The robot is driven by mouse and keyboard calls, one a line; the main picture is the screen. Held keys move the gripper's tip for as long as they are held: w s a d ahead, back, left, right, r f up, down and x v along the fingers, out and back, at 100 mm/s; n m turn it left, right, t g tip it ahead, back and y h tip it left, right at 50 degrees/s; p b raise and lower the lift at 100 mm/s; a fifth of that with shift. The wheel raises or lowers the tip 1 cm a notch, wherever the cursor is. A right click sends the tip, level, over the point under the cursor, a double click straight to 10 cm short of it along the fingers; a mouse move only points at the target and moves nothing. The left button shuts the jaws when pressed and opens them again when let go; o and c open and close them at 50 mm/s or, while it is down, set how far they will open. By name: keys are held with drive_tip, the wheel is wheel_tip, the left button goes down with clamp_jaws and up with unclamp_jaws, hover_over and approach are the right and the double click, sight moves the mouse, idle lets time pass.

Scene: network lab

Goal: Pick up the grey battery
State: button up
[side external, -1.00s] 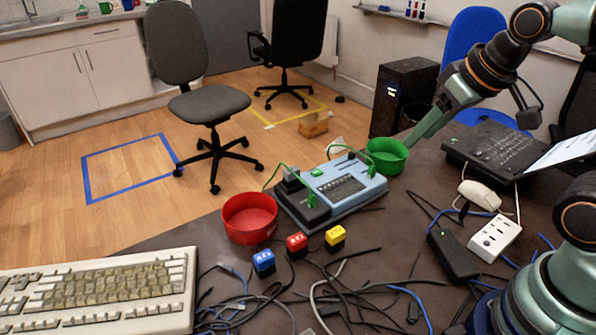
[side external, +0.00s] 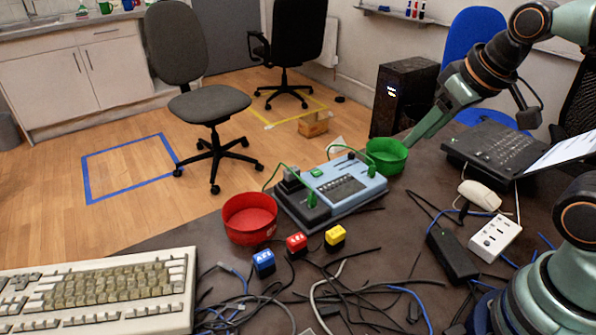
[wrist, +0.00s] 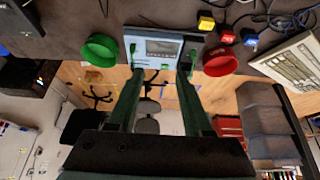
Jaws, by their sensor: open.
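I cannot make out a separate grey battery for certain. A small dark grey block (side external: 292,181) sits at the left end of a pale blue device (side external: 345,190) on the table. In the wrist view the device (wrist: 160,49) is upside down, at the top centre. My gripper (side external: 412,140) is raised at the right, with its fingertips near the green bowl in the picture. In the wrist view its two long fingers (wrist: 160,70) are spread apart with nothing between them.
A green bowl (side external: 386,164) and a red bowl (side external: 250,232) flank the device. Blue (side external: 263,262), red (side external: 297,243) and yellow (side external: 335,236) blocks lie in front. Loose cables, a keyboard (side external: 100,290), a mouse (side external: 479,195) and a power strip (side external: 494,238) crowd the table.

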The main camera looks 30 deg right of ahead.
drive_tip(key=shift+o, duration=0.3)
drive_tip(key=shift+o, duration=0.9)
